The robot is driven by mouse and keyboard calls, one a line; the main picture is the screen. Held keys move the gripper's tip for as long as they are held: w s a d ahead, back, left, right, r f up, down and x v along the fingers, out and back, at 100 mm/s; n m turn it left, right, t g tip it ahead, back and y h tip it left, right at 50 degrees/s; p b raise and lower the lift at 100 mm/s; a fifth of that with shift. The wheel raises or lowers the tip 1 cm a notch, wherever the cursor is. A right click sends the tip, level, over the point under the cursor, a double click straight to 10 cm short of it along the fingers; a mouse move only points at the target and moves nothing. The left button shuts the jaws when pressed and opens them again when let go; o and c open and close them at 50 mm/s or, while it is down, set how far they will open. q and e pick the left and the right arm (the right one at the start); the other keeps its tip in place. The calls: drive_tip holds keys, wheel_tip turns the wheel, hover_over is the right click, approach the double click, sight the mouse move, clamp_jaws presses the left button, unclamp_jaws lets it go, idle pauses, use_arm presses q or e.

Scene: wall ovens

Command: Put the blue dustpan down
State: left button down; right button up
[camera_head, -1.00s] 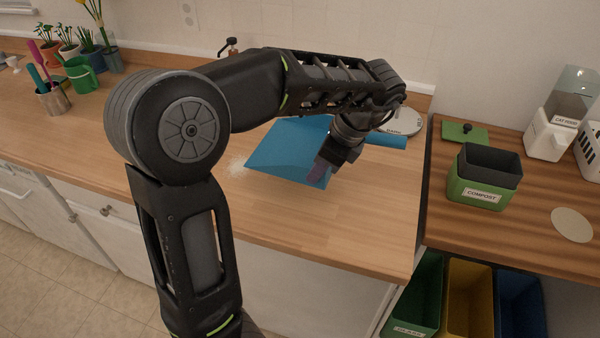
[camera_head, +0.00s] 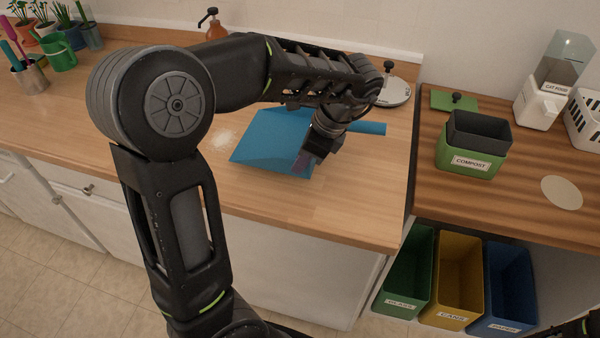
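The blue dustpan (camera_head: 262,142) is at the counter's middle, its wide pan to the left and its handle (camera_head: 368,128) to the right. It looks level and low, at or just above the wood; any gap beneath is not clear. My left gripper (camera_head: 303,163) points down at the right part of the pan, close to its front edge. Its fingertips overlap the pan, and the wrist hides the join of pan and handle. Whether the fingers are closed on the dustpan cannot be made out. My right gripper is not clearly visible.
Pale powder (camera_head: 224,138) lies left of the dustpan. A round scale-like dish (camera_head: 394,93) stands behind the handle. A compost bin (camera_head: 472,150) stands on the right counter, beyond a gap. Bare wood (camera_head: 340,205) lies in front of the dustpan.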

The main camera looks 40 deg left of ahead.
use_arm(q)
drive_tip(key=shift+f, duration=1.9)
drive_tip(key=c, duration=1.6)
unclamp_jaws()
drive_tip(key=shift+f, duration=0.1)
drive_tip(key=shift+c, duration=0.2)
drive_tip(key=s+v, duration=0.1)
drive_tip(key=v, duration=0.6)
drive_tip(key=p, duration=0.5)
approach(301, 176)
drive_tip(key=v, duration=0.2)
drive_tip(key=shift+w+a+r, duration=0.1)
drive_tip(key=shift+a+r, duration=0.05)
drive_tip(key=shift+r, duration=0.35)
